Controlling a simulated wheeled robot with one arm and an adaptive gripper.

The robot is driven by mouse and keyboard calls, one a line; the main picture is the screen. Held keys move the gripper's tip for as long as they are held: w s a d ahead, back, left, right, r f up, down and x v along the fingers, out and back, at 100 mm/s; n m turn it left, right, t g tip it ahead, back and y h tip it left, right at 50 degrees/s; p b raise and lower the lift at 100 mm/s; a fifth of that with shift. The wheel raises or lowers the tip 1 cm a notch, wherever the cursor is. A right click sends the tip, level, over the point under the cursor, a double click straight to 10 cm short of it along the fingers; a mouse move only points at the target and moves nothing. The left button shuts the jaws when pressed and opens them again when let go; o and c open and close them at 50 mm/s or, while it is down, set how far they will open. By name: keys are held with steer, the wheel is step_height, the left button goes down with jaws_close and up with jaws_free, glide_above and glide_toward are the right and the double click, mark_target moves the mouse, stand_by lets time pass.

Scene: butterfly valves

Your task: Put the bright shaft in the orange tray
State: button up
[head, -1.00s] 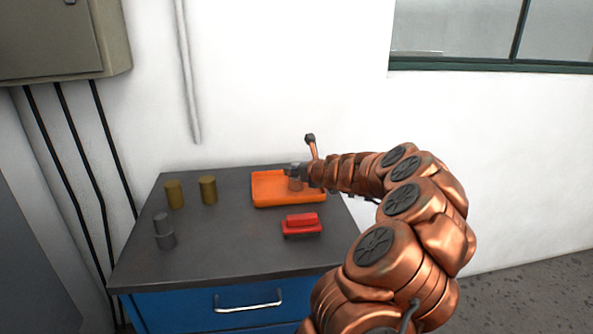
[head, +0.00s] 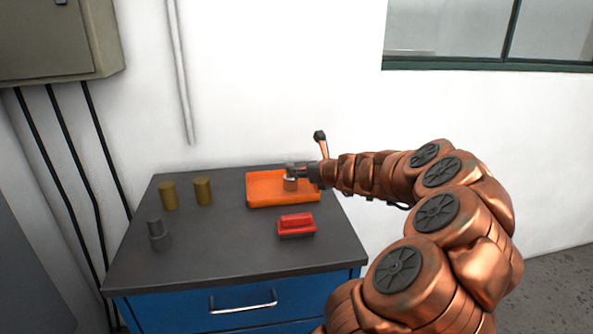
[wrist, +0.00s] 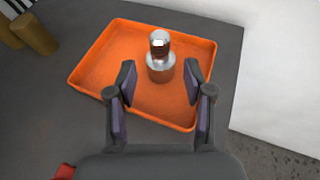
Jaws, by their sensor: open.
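The bright shaft (wrist: 160,62) is a shiny silver stepped cylinder. It stands upright inside the orange tray (wrist: 93,70), towards the middle, in the wrist view. My gripper (wrist: 160,78) is open, with one finger on each side of the shaft and visible gaps between fingers and shaft. In the head view my gripper (head: 293,170) is over the tray (head: 262,200), and the shaft (head: 290,184) shows partly below it, reflecting orange.
A dark grey stepped shaft (head: 157,236) stands at the table's left front. Two brass cylinders (head: 185,193) stand at the back left. A red-handled block (head: 296,224) lies in front of the tray. The table's middle (head: 225,235) is clear.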

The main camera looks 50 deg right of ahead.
steer(key=shift+v, duration=2.2)
steer(key=w+a+r+n+g+y, duration=0.1)
steer(key=w+a+n+y, duration=0.3)
steer(key=a, duration=0.6)
steer(key=w+a+n+y, duration=0.2)
steer(key=a+n, duration=0.4)
steer(key=a, duration=0.4)
steer(key=s+a+f+n+g+y, duration=0.1)
steer(key=s+a+n+g+y, duration=0.1)
steer(key=a+n, duration=0.55)
steer(key=s+a+f+n+g+y, duration=0.1)
steer(key=s+a+f+n+g, duration=0.2)
steer(key=a, duration=0.8)
steer(key=s+a+f+n+g, duration=0.3)
steer(key=s+a+n+g, duration=0.2)
steer(key=s+a+n, duration=0.55)
steer(key=s+d+f+n+g+h, duration=0.2)
steer(key=s+n, duration=0.2)
steer(key=s, duration=0.4)
steer(key=s+d+f+n+g+h, duration=0.1)
steer(key=s+d+n+g+h, duration=0.1)
steer(key=s, duration=0.7)
steer(key=shift+d+f+n+h, duration=0.35)
steer(key=shift+d+n+h, duration=0.35)
steer(key=shift+d+n, duration=0.25)
steer(key=shift+a, duration=0.15)
